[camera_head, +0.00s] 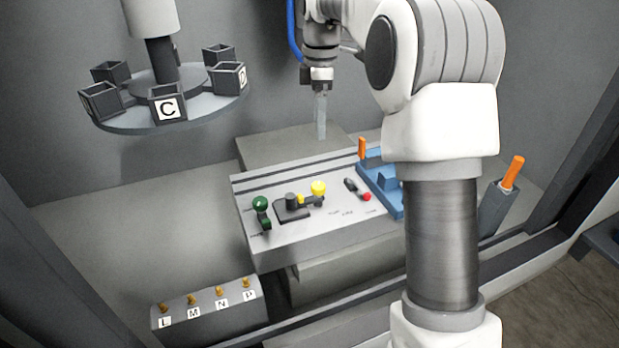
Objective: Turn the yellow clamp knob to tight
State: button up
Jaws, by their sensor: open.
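The yellow clamp knob (318,187) is a round yellow ball at the end of a short dark lever on the grey panel (240,190). The lever joins a dark clamp block (293,209) to its left, with a small yellow part between them. My gripper (321,131) points down behind and above the knob in the picture, over the raised grey block at the panel's back. It is open and apart from the knob, and I see nothing held in it.
A green-knobbed lever (260,204) stands left of the clamp, and a red-tipped lever (366,196) to its right. A blue fixture (378,185) with an orange handle is partly hidden by my arm. A carousel (200,107) of boxes hangs at upper left. A labelled switch box (210,306) stands in front.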

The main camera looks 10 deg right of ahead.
aim_at(318, 185)
notch_tip(318, 185, down, 17)
jog(key=shift+f+b, duration=0.2)
jog(key=shift+b, duration=0.35)
grip_shut()
dwell(0.3)
